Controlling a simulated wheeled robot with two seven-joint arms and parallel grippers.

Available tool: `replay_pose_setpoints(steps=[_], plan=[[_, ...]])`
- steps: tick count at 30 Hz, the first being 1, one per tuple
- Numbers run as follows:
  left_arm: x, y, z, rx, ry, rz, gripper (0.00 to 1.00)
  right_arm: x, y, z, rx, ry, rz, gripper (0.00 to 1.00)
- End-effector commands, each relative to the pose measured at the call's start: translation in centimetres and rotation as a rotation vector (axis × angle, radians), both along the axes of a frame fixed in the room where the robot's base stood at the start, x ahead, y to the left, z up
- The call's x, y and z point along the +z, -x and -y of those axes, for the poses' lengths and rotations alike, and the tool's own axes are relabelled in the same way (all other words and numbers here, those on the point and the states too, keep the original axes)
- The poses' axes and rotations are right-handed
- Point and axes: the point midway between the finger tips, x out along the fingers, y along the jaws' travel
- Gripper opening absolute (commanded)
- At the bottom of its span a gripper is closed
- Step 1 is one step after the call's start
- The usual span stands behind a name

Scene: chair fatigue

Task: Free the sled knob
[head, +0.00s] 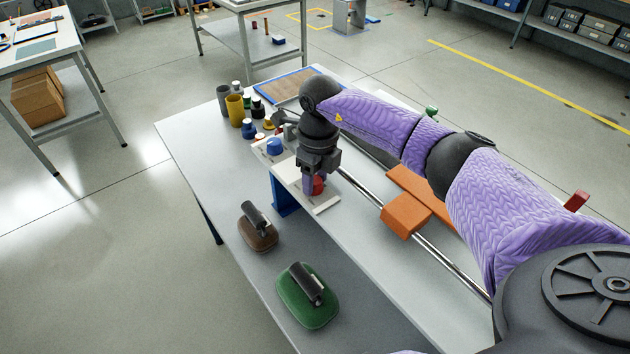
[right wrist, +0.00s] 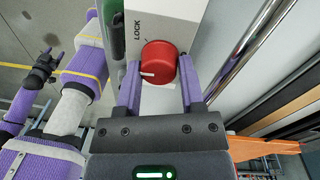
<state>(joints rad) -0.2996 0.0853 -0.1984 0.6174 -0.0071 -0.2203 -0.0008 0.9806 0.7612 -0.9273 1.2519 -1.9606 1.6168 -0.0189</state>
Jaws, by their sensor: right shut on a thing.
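The red knob (right wrist: 159,62) sits on a white plate beside the printed word LOCK in the right wrist view. A white mark on the knob points left in that view. My right gripper (right wrist: 158,75) has a finger on either side of the knob and is shut on it. In the head view the knob (head: 319,184) is partly hidden under the right gripper (head: 315,182). An orange sled block (head: 404,216) sits on metal rails right of it. My left gripper (right wrist: 42,68) shows small in the right wrist view; its opening is unclear.
A blue knob (head: 275,146) stands on the white panel behind the gripper. Several cups and bottles, including a yellow cup (head: 235,109), stand at the table's far left. A brown pad (head: 257,233) and a green pad (head: 307,296) with dark handles lie on a lower grey surface.

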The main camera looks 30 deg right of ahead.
Motion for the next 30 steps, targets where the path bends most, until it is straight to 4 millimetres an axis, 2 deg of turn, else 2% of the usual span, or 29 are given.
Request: replay_pose_setpoints(steps=[18,30], plan=[[-2.6,0.2,-0.6,-0.007,-0.011,-0.006,0.66,0.0,-0.2,0.0,0.524,0.001,0.003,0.0],[-3.1,0.3,-0.4,-0.008,-0.009,-0.007,0.66,0.1,-0.2,0.0,0.688,0.0,0.003,0.0]])
